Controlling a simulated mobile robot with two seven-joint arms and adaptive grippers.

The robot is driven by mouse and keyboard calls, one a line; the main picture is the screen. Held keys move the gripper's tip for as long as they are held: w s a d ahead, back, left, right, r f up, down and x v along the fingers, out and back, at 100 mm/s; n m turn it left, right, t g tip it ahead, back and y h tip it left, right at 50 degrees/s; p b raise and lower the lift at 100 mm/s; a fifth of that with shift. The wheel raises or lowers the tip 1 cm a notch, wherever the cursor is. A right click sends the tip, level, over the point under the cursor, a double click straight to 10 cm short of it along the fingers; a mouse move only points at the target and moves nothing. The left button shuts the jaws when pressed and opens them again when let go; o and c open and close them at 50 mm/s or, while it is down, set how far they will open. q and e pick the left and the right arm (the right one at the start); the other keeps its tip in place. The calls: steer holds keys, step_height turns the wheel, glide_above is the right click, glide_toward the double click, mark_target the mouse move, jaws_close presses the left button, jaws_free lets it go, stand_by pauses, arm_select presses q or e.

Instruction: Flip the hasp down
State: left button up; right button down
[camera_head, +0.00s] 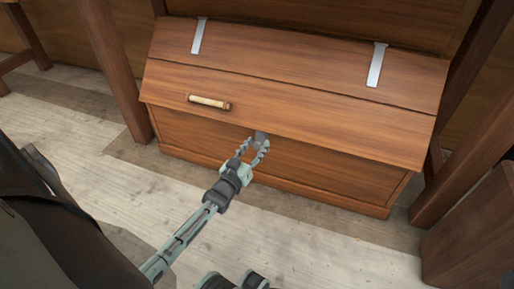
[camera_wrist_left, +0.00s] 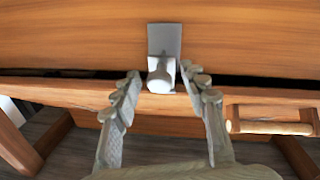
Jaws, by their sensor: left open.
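The wooden chest (camera_head: 330,105) has a sloping lid. A small grey metal hasp (camera_head: 261,137) is at the lid's lower front edge, partly hidden by my fingers. In the left wrist view, the hasp (camera_wrist_left: 166,40) shows as a grey plate with a rounded, knob-like part toward the gripper. I cannot tell its exact angle. My left gripper (camera_head: 253,151) is open at the hasp. In the wrist view, the left gripper's fingers (camera_wrist_left: 162,92) stand on either side of the knob-like part, with visible gaps. My right gripper is not in view.
A pale bar handle (camera_head: 209,102) is on the lid, left of the hasp; it also shows in the wrist view (camera_wrist_left: 270,127). Two metal straps (camera_head: 199,36) (camera_head: 377,65) are at the lid's top. Wooden posts flank the chest. The plank floor (camera_head: 75,115) in front is mostly clear.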

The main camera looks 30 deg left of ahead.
arm_select(q)
steer(key=shift+w, duration=0.25)
steer(key=c, duration=1)
steer(key=shift+w+f+t, duration=0.25)
steer(key=shift+w+t, duration=0.1)
steer(key=shift+t, duration=0.35)
jaws_close()
jaws_free()
steer(key=shift+w+f+t, duration=0.3)
steer(key=shift+w+t, duration=0.2)
steer(key=shift+t, duration=0.6)
steer(key=shift+m, duration=0.3)
steer(key=shift+d+t, duration=0.1)
steer(key=shift+t, duration=0.2)
steer(key=o, duration=1)
